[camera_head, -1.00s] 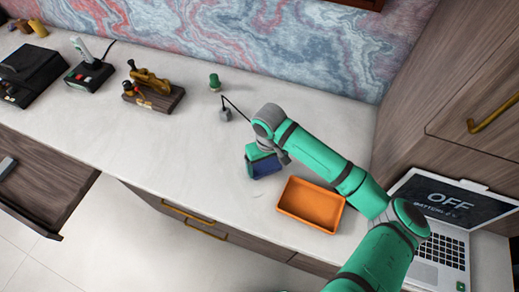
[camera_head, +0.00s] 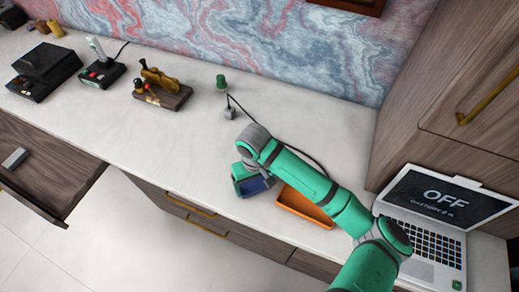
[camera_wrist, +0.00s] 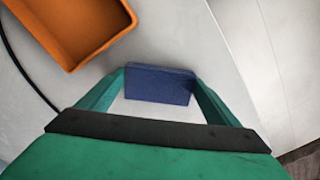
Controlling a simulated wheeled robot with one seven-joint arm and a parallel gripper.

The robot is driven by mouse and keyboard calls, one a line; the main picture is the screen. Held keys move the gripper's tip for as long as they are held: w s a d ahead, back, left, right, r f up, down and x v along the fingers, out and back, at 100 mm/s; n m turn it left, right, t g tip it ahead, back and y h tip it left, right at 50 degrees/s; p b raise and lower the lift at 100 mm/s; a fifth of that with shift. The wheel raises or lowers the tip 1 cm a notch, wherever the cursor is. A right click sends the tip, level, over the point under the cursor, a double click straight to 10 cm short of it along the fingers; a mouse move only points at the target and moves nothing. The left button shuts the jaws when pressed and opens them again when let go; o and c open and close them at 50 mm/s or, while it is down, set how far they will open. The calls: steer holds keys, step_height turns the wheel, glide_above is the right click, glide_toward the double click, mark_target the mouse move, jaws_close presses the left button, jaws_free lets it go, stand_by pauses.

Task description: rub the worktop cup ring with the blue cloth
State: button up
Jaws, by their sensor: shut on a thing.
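My gripper (camera_head: 246,181) is low over the pale worktop, near its front edge and left of the orange tray. It is shut on the blue cloth (camera_head: 258,187), a thick, flat dark-blue pad. In the wrist view the cloth (camera_wrist: 160,84) sits between the two green fingertips (camera_wrist: 160,76). I cannot tell whether the cloth touches the worktop (camera_head: 180,150). I cannot make out the cup ring in either current view; my gripper and arm cover part of the worktop.
The orange tray (camera_head: 291,204) is close beside my gripper, partly behind my arm. A laptop (camera_head: 440,210) stands at right. A black cable with a grey plug (camera_head: 229,113) and a green object (camera_head: 221,83) lie behind. An open drawer (camera_head: 50,178) is at left.

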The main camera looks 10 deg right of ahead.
steer(key=shift+s+a, duration=0.3)
steer(key=shift+s, duration=0.05)
steer(key=shift+s+r, duration=0.15)
steer(key=shift+s, duration=0.1)
steer(key=r, duration=0.3)
steer(key=shift+w+a+r, duration=0.1)
steer(key=shift+w, duration=0.15)
steer(key=shift+s+d+r, duration=0.15)
steer(key=shift+d+r, duration=0.05)
steer(key=shift+r, duration=0.6)
steer(key=shift+a+r, duration=0.1)
steer(key=shift+r, duration=1.45)
